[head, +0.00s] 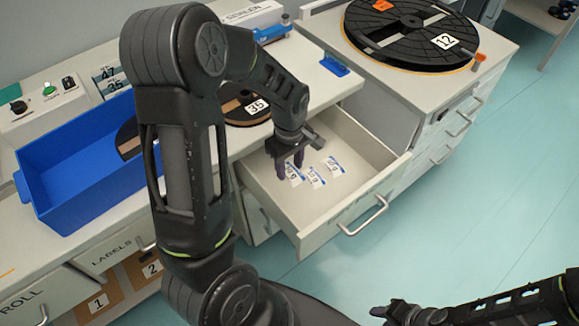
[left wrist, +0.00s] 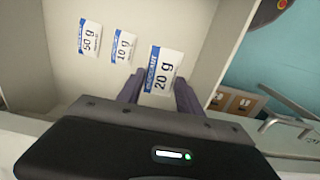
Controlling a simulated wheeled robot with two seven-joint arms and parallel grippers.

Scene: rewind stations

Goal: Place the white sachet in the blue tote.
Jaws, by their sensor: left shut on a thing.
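White sachets with blue edges lie in the open drawer (head: 262,196). My left gripper (head: 290,166) reaches down into the drawer, shut on the sachet marked 20 g (left wrist: 162,76), which stands between its fingers in the left wrist view. The sachets marked 10 g (left wrist: 123,47) and 50 g (left wrist: 90,38) lie flat beside it on the drawer floor. The blue tote (head: 100,197) stands on the counter at the left, partly hidden by my left arm. Its visible inside looks empty. My right gripper (head: 392,313) is low at the bottom right, away from the drawer; its jaws are unclear.
A black reel numbered 35 (head: 240,117) lies on the counter behind the drawer. A larger reel numbered 12 (head: 400,28) lies on the right cabinet. A small blue tray (head: 334,66) sits near the counter edge. The floor at the right is clear.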

